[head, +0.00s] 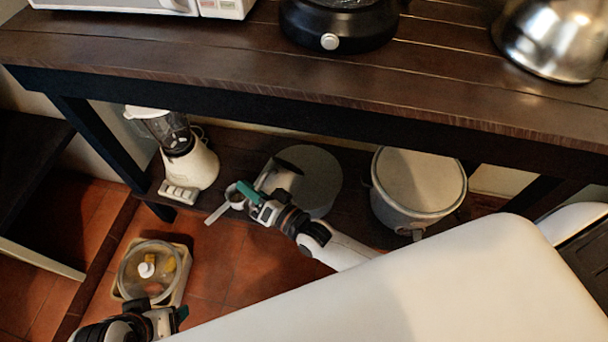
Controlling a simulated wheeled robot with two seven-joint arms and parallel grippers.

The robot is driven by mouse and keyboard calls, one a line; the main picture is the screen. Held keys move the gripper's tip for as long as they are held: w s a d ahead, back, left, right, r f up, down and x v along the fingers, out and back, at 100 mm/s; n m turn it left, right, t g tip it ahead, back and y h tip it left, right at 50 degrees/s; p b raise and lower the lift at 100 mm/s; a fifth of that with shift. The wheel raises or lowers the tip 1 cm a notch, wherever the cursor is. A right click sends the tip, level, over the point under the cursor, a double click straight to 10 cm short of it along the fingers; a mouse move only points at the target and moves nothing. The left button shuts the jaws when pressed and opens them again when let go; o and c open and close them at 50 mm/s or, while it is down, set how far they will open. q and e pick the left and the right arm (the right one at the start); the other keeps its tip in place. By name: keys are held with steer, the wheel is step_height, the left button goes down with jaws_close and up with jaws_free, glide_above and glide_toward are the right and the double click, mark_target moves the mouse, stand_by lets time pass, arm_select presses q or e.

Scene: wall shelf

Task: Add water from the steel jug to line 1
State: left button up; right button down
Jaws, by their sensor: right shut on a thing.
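A small steel jug (280,177) shows at the lower shelf's height, left of the middle of the head view, and looks tilted. My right gripper (246,198) is beside it, shut on a part that seems to be its handle; the fingers hide the exact contact. A pale flat strip (218,213) sticks out past the fingertips. The water and any line marks are too small to see. The blender (190,165) stands upright on the lower shelf, left of the jug. My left gripper (166,320) is low at the left, its fingers mostly hidden.
A round grey-topped thing (317,185) and a lidded pale pot (420,182) stand on the lower shelf. The upper shelf (200,52) carries a black appliance (338,22) and a large steel vessel (553,42).

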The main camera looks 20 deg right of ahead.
arm_select(q)
steer(key=shift+w+d+r+t, duration=0.2)
steer(key=shift+w+t, duration=0.1)
steer(key=shift+w, duration=0.25)
steer(key=shift+w+d+r+t, duration=0.15)
steer(key=shift+w+t, duration=0.15)
steer(key=shift+w, duration=0.25)
arm_select(e)
steer(key=shift+w+d+r+m, duration=0.45)
steer(key=shift+d+r+m, duration=0.2)
steer(key=shift+m, duration=0.45)
arm_select(q)
steer(key=shift+w+d+r+t+h+b, duration=0.2)
steer(key=shift+w+t, duration=0.15)
steer(key=shift+w, duration=0.2)
steer(key=shift+w+d+r+t+h+b, duration=0.15)
steer(key=shift+w+t+b, duration=0.1)
steer(key=shift+w+t, duration=0.25)
steer(key=shift+w+d+r+t+h+b, duration=0.15)
steer(key=shift+w+d+t+b, duration=0.1)
steer(key=shift+w, duration=0.35)
arm_select(e)
steer(key=shift+w+d+r+m, duration=0.1)
steer(key=shift+w+d+m, duration=0.1)
steer(key=shift+d+m, duration=0.25)
steer(key=shift+w+d+r+m, duration=0.1)
steer(key=shift+w+d+m, duration=0.1)
steer(key=shift+d+m, duration=0.25)
stand_by(0.8)
